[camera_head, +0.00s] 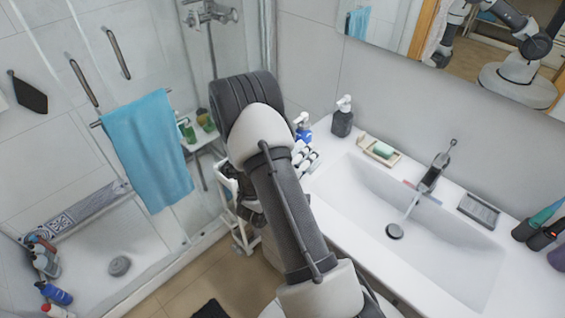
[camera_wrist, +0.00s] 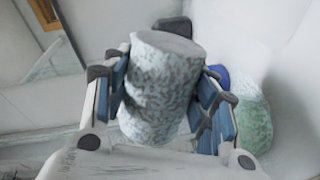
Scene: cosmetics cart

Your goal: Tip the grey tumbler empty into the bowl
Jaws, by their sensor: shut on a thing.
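The grey tumbler (camera_wrist: 160,95) has a mottled grey-green side and a plain grey end. In the wrist view it fills the space between the blue pads of my gripper (camera_wrist: 165,78), which is shut on it. It leans slightly in the picture, and whether anything is inside cannot be told. In the head view my own arm hides most of the gripper and the tumbler cannot be made out. I cannot pick out the bowl with certainty. A pale green mottled object (camera_wrist: 250,118) stands behind the right finger, partly hidden, and its shape is unclear.
A white cart (camera_head: 228,183) stands left of the sink counter, mostly behind my arm. A dark soap dispenser (camera_head: 342,118), a blue bottle (camera_head: 303,128) and a soap dish (camera_head: 379,152) are near the counter's back left. A blue towel (camera_head: 148,150) hangs at left.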

